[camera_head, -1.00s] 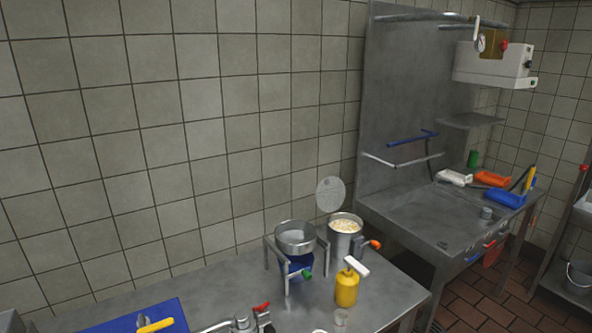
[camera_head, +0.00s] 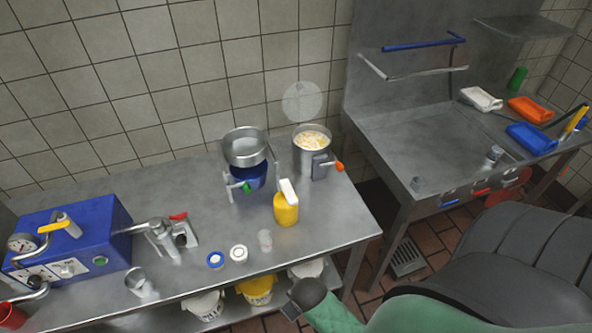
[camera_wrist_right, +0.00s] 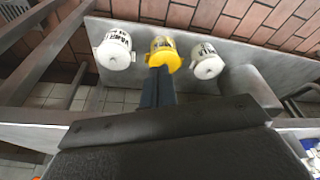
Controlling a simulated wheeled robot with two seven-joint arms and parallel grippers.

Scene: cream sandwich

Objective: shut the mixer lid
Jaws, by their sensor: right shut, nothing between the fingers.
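The mixer (camera_head: 308,158) is a metal cylinder with pale chunks inside and an orange-tipped handle at its right. It stands at the back right of the steel table. Its round, see-through lid (camera_head: 302,101) stands raised behind the open top, near the tiled wall. My right gripper (camera_wrist_right: 158,75) is shut and empty in the right wrist view, pointing toward the buckets below the table. In the head view my right arm (camera_head: 330,312) comes in low at the right, below the table's front edge and well apart from the mixer. My left gripper is not in view.
A yellow bottle (camera_head: 286,210) and a pot on a stand (camera_head: 245,148) are close to the mixer. White and yellow buckets (camera_head: 256,290) sit under the table. A steel sink counter (camera_head: 420,130) stands right, past a floor gap. A blue machine (camera_head: 70,240) is left.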

